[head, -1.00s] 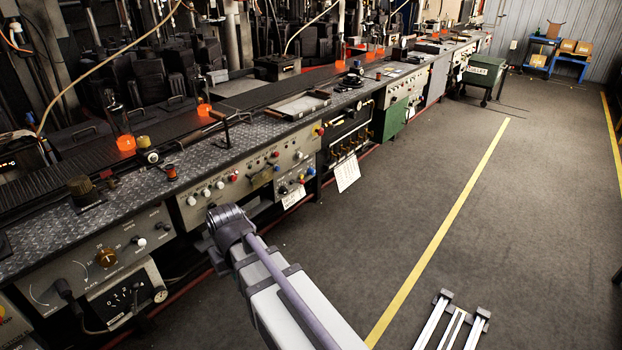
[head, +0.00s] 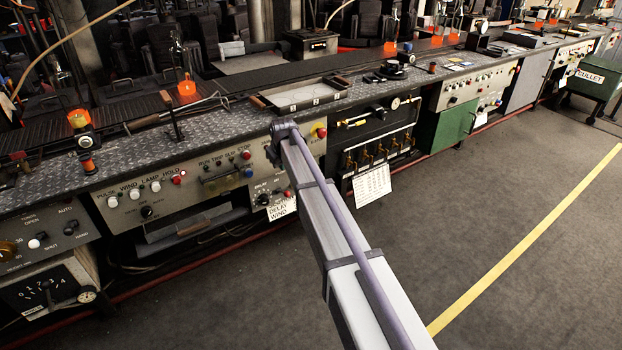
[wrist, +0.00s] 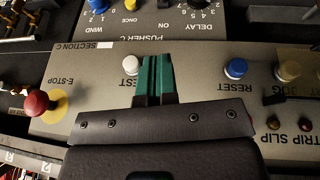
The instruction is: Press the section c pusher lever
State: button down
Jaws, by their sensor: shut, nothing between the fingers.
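In the wrist view my gripper (wrist: 156,60) points at a grey panel marked SECTION C (wrist: 110,124). Its green fingers are shut and empty, and they overlap the panel beside a white button (wrist: 131,65). I cannot tell whether they touch it. Past the fingertips is a smaller panel marked PUSHER C (wrist: 150,28), with a blue WIND knob (wrist: 97,4), a yellow part marked ONCE (wrist: 130,4) and a black DELAY knob (wrist: 199,3). I cannot make out which part is the pusher lever. In the head view my forearm hides my gripper.
In the head view, a tray (head: 305,95) and a handled rod (head: 176,118) lie on the bench.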

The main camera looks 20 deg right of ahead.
jog(key=b, duration=1.1)
send_over(285, 193)
jog(key=w+a, duration=0.1)
jog(key=w, duration=0.1)
notch_tip(285, 193, down, 10)
jog(key=f, duration=0.1)
jog(key=shift+s+d+f+n+b, duration=0.15)
jog(key=shift+s+d+f+b, duration=0.1)
jog(key=shift+s+f+b, duration=0.25)
jog(key=shift+s+d+f+n+b, duration=0.15)
jog(key=shift+s+d+f+b, duration=0.05)
jog(key=shift+s+f+b, duration=0.25)
jog(key=shift+r, duration=0.15)
